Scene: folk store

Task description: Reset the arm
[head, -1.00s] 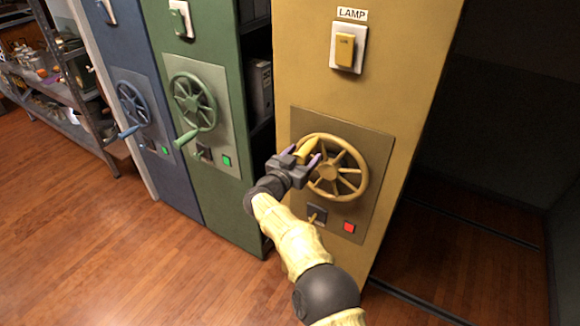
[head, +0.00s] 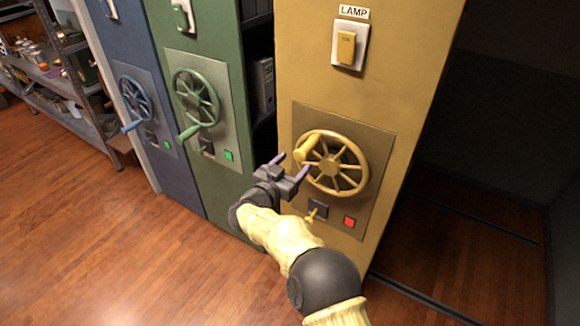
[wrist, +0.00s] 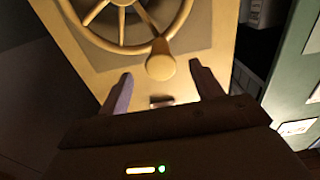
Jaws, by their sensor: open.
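My gripper (head: 290,165) is open and empty in the head view, just in front of the lower left side of the yellow handwheel (head: 366,180). The wheel's yellow crank handle (head: 307,148) sticks out at its upper left, beyond the fingertips. In the wrist view the two fingers (wrist: 160,85) stand apart, with the handle's round end (wrist: 160,67) ahead between them in the picture and a gap around it. My arm reaches up from the bottom of the head view, bent.
The yellow cabinet (head: 400,50) carries a lamp switch (head: 347,47), a small yellow lever (head: 312,215) and a red button (head: 349,222). Green (head: 225,190) and blue (head: 183,190) cabinets with wheels stand left. A shelf (head: 75,95) is far left. Wooden floor (head: 110,240) is clear.

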